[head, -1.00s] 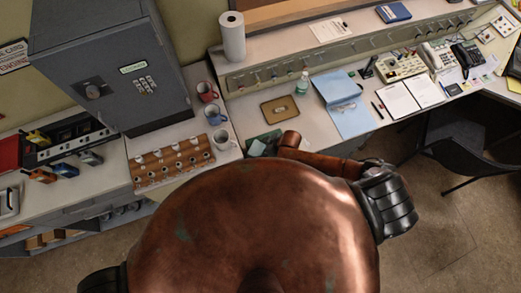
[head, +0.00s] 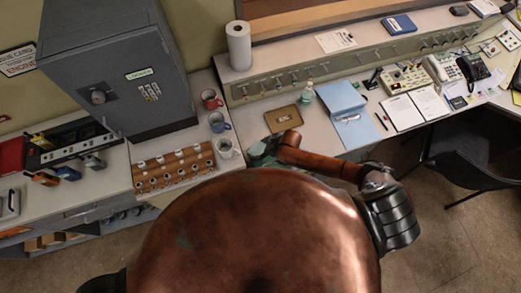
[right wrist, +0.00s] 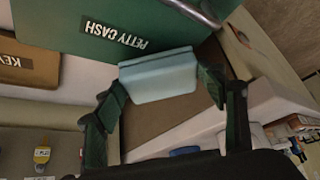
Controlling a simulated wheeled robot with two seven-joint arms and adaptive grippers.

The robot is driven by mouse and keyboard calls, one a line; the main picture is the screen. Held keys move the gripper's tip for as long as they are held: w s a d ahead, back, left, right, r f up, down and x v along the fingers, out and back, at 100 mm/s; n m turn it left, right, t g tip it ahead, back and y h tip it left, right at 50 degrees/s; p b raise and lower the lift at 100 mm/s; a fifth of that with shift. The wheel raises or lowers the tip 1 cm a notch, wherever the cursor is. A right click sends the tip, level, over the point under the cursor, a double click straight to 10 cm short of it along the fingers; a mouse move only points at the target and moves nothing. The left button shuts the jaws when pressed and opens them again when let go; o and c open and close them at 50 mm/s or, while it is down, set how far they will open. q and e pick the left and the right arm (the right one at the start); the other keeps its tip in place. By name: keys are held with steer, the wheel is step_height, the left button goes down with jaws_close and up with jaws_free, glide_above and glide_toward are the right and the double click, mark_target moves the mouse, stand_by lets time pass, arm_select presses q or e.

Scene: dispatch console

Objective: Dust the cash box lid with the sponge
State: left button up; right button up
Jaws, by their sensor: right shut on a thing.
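The green cash box (right wrist: 100,30), lettered PETTY CASH, fills the upper left of the right wrist view, with part of a grey metal handle (right wrist: 190,8) at its top edge. The pale blue sponge (right wrist: 158,76) is between the green fingers of my right gripper (right wrist: 160,92), which is shut on it. The sponge overlaps the cash box's lower edge in this view; I cannot tell if they touch. My left gripper is not in view.
A brown key box (head: 283,118) lies just beyond the cash box. A bottle (head: 307,92) and a blue folder (head: 345,112) are to the right.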

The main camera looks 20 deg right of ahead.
steer(key=shift+r, duration=2.45)
steer(key=shift+r, duration=1.5)
